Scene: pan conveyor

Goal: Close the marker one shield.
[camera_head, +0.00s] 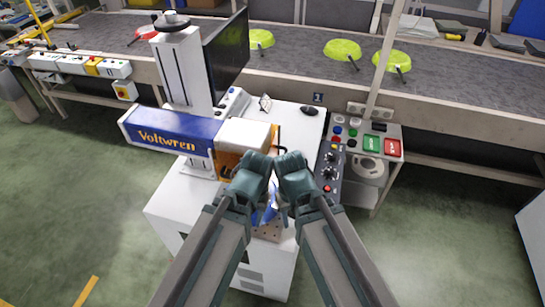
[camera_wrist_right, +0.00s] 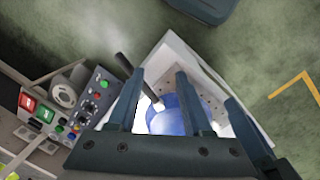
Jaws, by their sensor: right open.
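Marker one is the white machine with a blue Voltwren housing (camera_head: 165,134) and a white head (camera_head: 243,134). Orange panels (camera_head: 228,160), apparently its shield, show under the head; my grippers cover much of this area, so I cannot tell the shield's position. My left gripper (camera_head: 252,162) and right gripper (camera_head: 291,160) are side by side in front of the head. The left jaws are not clear. In the right wrist view my right gripper (camera_wrist_right: 160,75) is open, with a blue pan (camera_wrist_right: 168,122) with a black handle beyond its fingers. I cannot tell any contact.
A button panel (camera_head: 328,172) stands right of the head, beside a control box with green and red buttons (camera_head: 372,143). Behind runs a conveyor (camera_head: 300,70) carrying green pans (camera_head: 343,49). A dark monitor (camera_head: 227,55) stands behind the housing. The green floor (camera_head: 90,190) is open at left.

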